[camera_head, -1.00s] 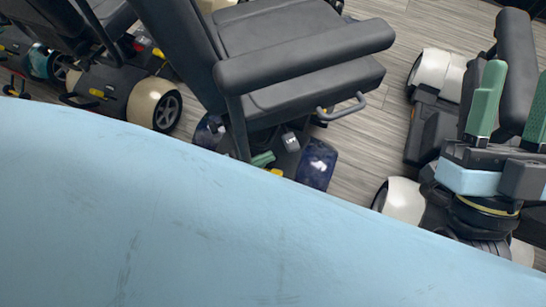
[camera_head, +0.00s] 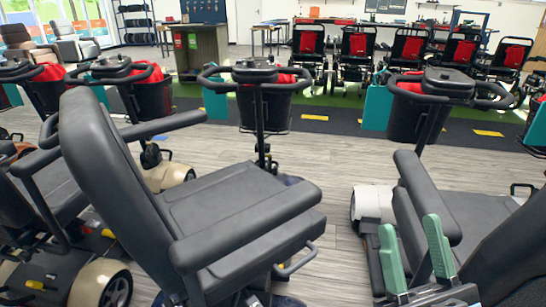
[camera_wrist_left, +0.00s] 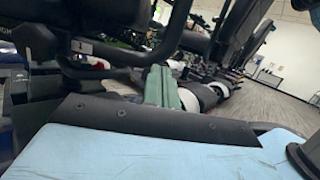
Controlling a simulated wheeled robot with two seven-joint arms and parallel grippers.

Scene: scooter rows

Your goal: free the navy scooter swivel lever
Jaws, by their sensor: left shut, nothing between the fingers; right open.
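The navy scooter's dark grey seat (camera_head: 230,205) fills the middle of the head view, tilted in the picture. Dark blue bodywork (camera_head: 286,301) shows only in part under it. A grey loop handle (camera_head: 300,262) sticks out below the seat's near right edge; I cannot tell whether this is the swivel lever. My right gripper (camera_head: 415,250) is open and empty at the lower right, its two green fingers apart, beside another scooter's armrest. My left gripper (camera_wrist_left: 160,87) shows in the left wrist view, green fingers together and empty, close to dark scooter parts. The head view does not show it.
Another scooter with a white fender (camera_head: 372,204) stands at the right, and one with cream wheels (camera_head: 103,284) at the left. Handlebars with baskets (camera_head: 262,105) stand ahead. Bare wood floor (camera_head: 325,170) lies between the scooters.

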